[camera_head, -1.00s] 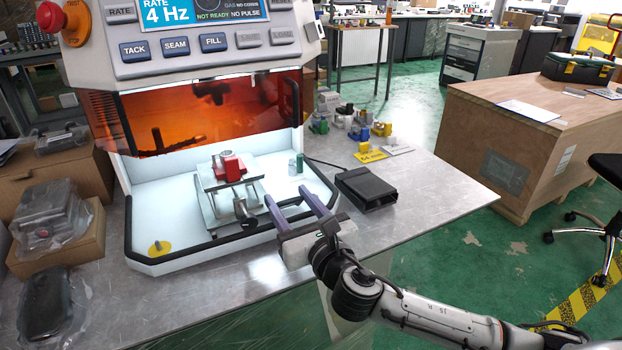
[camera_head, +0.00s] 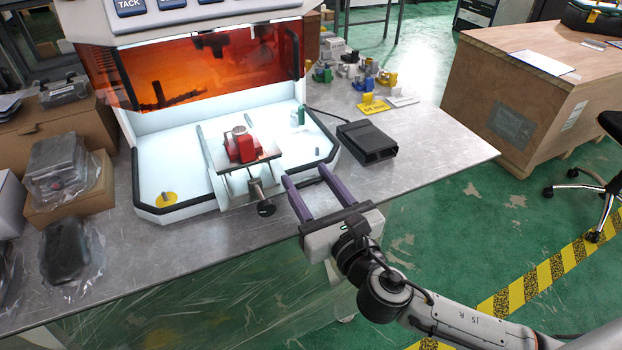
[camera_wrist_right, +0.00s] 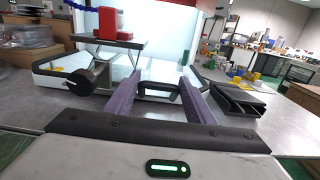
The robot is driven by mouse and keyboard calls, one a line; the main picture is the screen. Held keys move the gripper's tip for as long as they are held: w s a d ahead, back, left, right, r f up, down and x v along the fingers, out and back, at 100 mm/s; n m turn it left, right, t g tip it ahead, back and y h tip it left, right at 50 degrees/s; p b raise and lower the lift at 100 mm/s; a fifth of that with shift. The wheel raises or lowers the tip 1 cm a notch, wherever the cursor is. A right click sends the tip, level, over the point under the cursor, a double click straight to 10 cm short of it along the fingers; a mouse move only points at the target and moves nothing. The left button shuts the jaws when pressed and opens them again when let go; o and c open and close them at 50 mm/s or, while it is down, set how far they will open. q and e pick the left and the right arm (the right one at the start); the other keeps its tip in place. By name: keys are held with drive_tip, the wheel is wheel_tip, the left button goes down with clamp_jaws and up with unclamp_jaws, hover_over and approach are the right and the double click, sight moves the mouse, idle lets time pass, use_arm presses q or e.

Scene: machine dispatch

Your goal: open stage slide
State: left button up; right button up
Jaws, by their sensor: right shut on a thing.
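The stage slide (camera_head: 240,187) is a grey metal plate on rails in the lit bay of the machine, with a red block (camera_head: 242,150) on top. A black knob (camera_head: 266,208) on a rod sticks out past the bay's black front rim. My right gripper (camera_head: 306,181) is at that rim, right of the knob, with its purple fingers apart on either side of a dark handle. The handle (camera_wrist_right: 160,93) also shows between the fingers in the right wrist view, where its link to the slide is hidden. My left gripper is out of view.
A black box (camera_head: 367,143) lies on the metal bench right of the bay. Yellow and blue parts (camera_head: 350,75) stand behind it. Bagged parts (camera_head: 62,170) and cardboard boxes are at the left. The bench front right of my gripper is clear.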

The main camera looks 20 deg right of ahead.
drive_tip(key=o, duration=1.3)
drive_tip(key=shift+d, duration=0.25)
drive_tip(key=shift+s+a, duration=0.1)
drive_tip(key=shift+s, duration=0.05)
drive_tip(key=s, duration=0.6)
drive_tip(key=s+d+b, duration=0.1)
drive_tip(key=s, duration=0.3)
